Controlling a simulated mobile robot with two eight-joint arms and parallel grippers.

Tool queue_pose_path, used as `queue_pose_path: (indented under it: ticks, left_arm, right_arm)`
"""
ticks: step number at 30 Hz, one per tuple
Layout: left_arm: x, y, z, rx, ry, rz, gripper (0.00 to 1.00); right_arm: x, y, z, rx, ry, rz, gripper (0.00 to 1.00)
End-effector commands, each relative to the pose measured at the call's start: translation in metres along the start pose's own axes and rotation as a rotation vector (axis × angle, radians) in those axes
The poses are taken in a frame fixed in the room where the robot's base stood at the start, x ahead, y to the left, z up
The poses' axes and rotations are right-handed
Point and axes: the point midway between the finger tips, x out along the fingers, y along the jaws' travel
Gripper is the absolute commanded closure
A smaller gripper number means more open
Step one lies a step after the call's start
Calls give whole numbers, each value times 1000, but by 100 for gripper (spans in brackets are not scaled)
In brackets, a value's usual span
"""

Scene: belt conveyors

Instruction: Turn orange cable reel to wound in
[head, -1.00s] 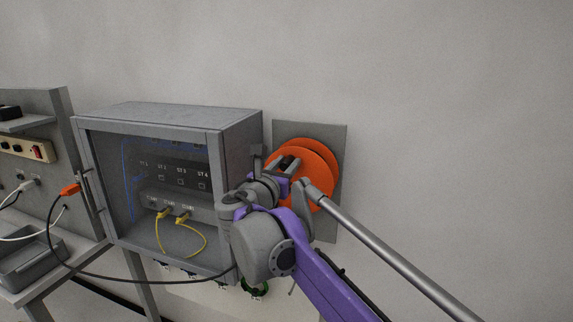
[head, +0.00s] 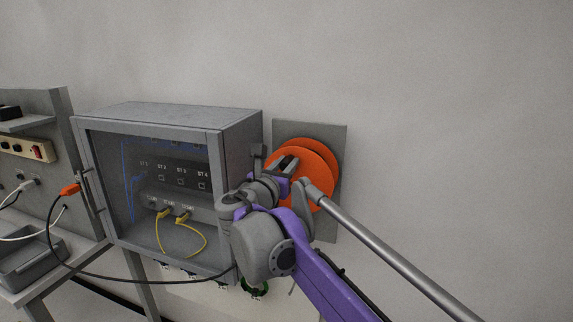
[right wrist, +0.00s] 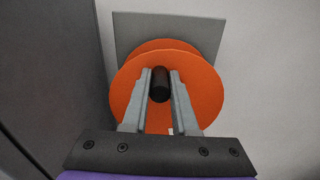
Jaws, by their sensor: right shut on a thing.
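The orange cable reel (head: 318,172) is mounted on a grey plate on the wall, right of the grey cabinet. It also shows in the right wrist view (right wrist: 207,88), face on, with a dark crank knob (right wrist: 160,84) standing out from it. My right gripper (head: 290,160) is at the reel's front face. In the right wrist view its two fingers (right wrist: 160,88) lie on either side of the knob and are shut on it. The arm hides the lower left part of the reel in the head view. My left gripper is not in view.
A black cable with an orange plug (head: 70,189) runs below the cabinet from the bench at far left. The wall to the right is bare.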

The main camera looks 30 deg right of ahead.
Motion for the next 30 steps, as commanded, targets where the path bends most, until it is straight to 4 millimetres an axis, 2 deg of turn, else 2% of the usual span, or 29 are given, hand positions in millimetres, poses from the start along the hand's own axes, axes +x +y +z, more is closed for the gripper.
queue_pose_path:
  ticks: [15,22,29,30]
  left_arm:
    - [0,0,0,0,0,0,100]
    - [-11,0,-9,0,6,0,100]
    - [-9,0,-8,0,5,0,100]
    - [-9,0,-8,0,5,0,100]
  right_arm:
    - [0,0,0,4,0,0,100]
    - [0,-7,3,117,0,-1,100]
    - [0,-7,1,120,0,0,100]
    - [0,-7,1,120,0,0,72]
